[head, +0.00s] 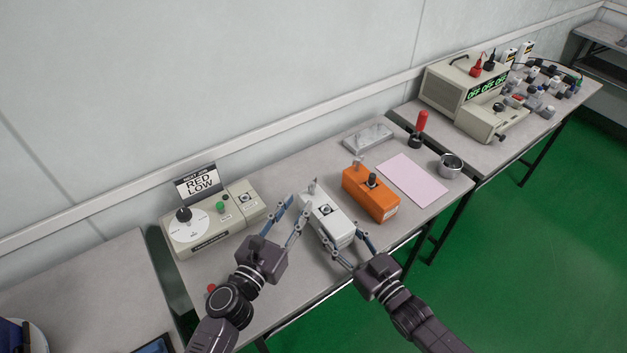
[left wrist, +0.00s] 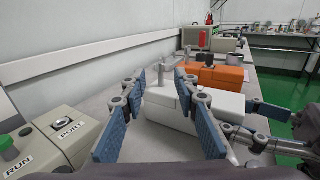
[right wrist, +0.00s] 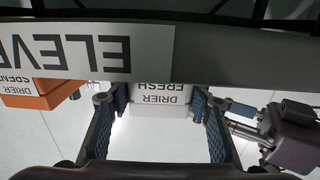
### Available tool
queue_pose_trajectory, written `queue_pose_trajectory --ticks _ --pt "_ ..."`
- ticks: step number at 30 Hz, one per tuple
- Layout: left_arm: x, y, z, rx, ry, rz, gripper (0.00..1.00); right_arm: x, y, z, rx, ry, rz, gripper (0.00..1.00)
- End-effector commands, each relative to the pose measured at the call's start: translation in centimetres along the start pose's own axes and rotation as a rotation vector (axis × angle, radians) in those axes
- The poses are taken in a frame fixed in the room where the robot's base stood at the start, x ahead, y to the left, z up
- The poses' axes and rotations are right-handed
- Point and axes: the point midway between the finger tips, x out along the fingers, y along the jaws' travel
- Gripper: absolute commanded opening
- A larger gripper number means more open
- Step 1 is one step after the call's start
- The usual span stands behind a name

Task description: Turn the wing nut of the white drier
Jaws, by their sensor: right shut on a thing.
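The white drier (head: 328,221) stands on the table; in the right wrist view its end (right wrist: 160,94) reads "DRIER FRESH" upside down. Its small wing nut (head: 313,184) sits up on a stem at the far end. My right gripper (head: 335,225) is shut on the white drier, one finger along each side. My left gripper (head: 300,205) is open and empty at the drier's left, with its tips short of the wing nut. In the left wrist view the white drier (left wrist: 215,101) is partly hidden behind the left fingers.
An orange drier (head: 372,195) marked "SPENT" stands close on the right. A dial tester (head: 205,228) with a "RED LOW" sign (head: 199,184) is on the left.

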Motion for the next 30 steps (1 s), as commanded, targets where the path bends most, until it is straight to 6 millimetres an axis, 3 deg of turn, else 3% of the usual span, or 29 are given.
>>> queue_pose_trajectory --ticks 9,15,28,30 --pt "6.5 0.0 0.1 0.0 -0.002 -0.001 0.28 0.0 0.0 0.0 -0.001 0.001 0.0 0.23" --pt "9.0 0.0 0.1 0.002 -0.001 -0.001 0.28 0.0 0.0 0.0 -0.001 0.001 0.0 0.23" --pt "9.8 -0.1 0.0 0.003 0.0 -0.001 0.28 0.0 0.0 0.0 0.0 0.001 0.0 0.23" --pt "9.8 -0.1 0.0 0.003 0.0 -0.002 0.21 0.0 0.0 0.0 0.0 0.001 0.0 0.23"
